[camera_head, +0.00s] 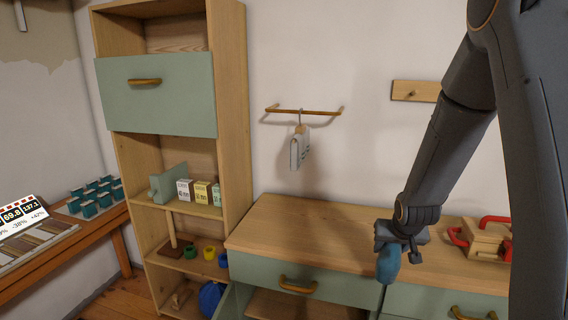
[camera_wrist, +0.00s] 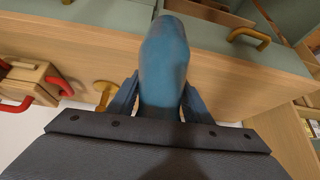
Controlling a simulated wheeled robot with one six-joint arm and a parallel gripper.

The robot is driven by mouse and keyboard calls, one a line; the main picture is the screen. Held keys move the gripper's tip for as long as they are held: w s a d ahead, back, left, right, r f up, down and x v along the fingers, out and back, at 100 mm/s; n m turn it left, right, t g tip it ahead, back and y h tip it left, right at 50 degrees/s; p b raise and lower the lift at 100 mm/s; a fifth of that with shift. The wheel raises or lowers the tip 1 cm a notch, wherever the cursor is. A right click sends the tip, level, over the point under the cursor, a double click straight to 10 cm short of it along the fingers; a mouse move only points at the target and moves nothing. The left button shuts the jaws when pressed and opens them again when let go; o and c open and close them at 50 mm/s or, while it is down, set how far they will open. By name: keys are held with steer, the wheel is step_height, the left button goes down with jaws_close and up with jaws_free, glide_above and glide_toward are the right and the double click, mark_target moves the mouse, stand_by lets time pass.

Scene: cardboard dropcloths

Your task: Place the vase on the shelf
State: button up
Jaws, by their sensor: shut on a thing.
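A blue vase (camera_wrist: 164,60) is held between the two fingers of my gripper (camera_wrist: 160,98) in the wrist view. In the head view my gripper (camera_head: 390,246) points down near the front of the wooden counter, and the blue vase (camera_head: 388,266) hangs below it. The vase's upper part is hidden by the gripper. A tall wooden shelf unit (camera_head: 233,130) stands to the left, with a closed green flap and open shelves below it. Its middle shelf (camera_head: 200,209) holds a green object and several small boxes.
The wooden counter (camera_head: 290,222) has green drawers and is clear on its left. A wooden toolbox with red handles (camera_head: 484,238) sits on its right. A lower shelf holds several coloured rings (camera_head: 209,253). A rail with a hanging cloth (camera_head: 299,150) is on the wall.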

steer(key=s+a+f+n+y+b, duration=0.15)
steer(key=s+a+f+b, duration=0.3)
steer(key=a+f, duration=0.7)
steer(key=s+f, duration=0.5)
steer(key=f, duration=0.2)
steer(key=shift+n, duration=0.35)
